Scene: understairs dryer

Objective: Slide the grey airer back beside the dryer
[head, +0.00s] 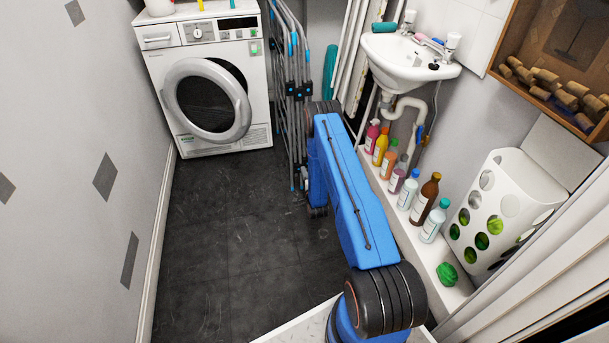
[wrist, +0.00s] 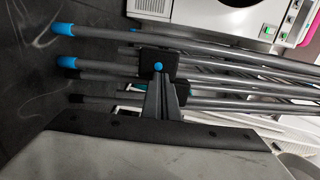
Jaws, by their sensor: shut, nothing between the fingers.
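The grey airer (head: 293,89) stands folded and upright just right of the white dryer (head: 225,142), sticking out in front of it. It has thin grey bars, dark joints and blue caps. In the wrist view the airer's bars (wrist: 100,36) run sideways across the picture, with the dryer (wrist: 190,12) at the upper right. My gripper (wrist: 163,88) is shut and empty, its tips close to a dark joint with a blue button. I cannot tell whether they touch it. In the head view my blue arm hides the gripper and part of the airer's lower right side.
The dryer's round door looks ajar. A small sink (head: 405,60) hangs on the right wall, above a ledge (head: 395,205) with several bottles. A white holed basket (head: 505,205) stands at the right. The dark floor (head: 215,240) left of my arm is clear.

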